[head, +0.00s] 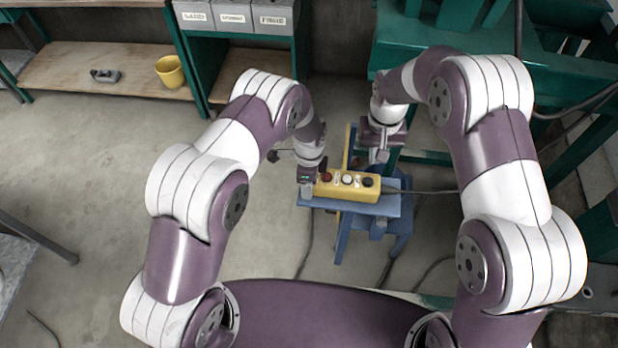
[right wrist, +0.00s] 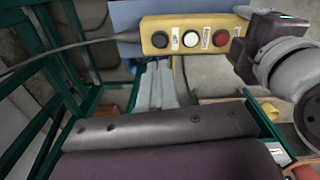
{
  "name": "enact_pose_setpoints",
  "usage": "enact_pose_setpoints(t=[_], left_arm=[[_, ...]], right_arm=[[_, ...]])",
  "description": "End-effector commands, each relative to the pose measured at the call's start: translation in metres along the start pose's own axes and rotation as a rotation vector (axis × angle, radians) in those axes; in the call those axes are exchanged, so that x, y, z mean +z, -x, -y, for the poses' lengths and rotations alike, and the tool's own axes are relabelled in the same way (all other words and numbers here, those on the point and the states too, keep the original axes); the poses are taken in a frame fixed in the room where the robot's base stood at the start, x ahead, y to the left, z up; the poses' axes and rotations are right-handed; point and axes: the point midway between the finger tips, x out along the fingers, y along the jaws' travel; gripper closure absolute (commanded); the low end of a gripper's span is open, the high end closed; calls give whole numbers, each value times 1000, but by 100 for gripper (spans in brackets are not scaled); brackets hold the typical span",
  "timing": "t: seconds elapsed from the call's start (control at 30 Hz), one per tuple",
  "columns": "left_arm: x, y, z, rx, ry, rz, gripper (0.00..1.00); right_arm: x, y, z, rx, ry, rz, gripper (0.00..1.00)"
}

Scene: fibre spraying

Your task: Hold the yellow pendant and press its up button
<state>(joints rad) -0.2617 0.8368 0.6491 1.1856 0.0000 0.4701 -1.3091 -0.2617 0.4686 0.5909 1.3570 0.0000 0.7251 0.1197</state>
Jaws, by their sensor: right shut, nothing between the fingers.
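The yellow pendant (head: 337,193) lies level over a blue stool, with a red, a white and a black button along its top face. It also shows at the top of the right wrist view (right wrist: 152,27), its buttons facing the camera. My left gripper (head: 306,188) is at the pendant's left end, by the red button, and appears shut on that end; its fingers are partly hidden. In the right wrist view it shows at the pendant's right end. My right gripper (head: 380,156) is shut and empty, apart from the pendant, beyond its black-button end.
The blue stool (head: 391,206) stands on the concrete floor. A dark cable runs right from the pendant. Green steel framing (head: 410,45) is behind my right arm. A yellow bucket (head: 170,72) is on a wooden shelf at the left, with grey labelled bins (head: 234,14) nearby.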

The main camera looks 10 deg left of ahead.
Motion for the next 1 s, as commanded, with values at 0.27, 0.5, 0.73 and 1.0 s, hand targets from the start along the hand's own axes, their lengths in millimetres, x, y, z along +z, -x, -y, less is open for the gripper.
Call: enact_pose_setpoints(t=[0.27, 0.5, 0.73, 1.0], left_arm=[[0, 1, 1, -1, 0, 0, 72], [0, 0, 0, -1, 0, 0, 72], [0, 0, 0, -1, 0, 0, 72], [0, 0, 0, -1, 0, 0, 72]], right_arm=[[0, 0, 0, 0, 0, 0, 100], [-5, -5, -15, 24, -141, -64, 100], [-24, -15, -53, -91, -748, -357, 100], [-11, -3, -31, -631, -1392, -331, 100]])
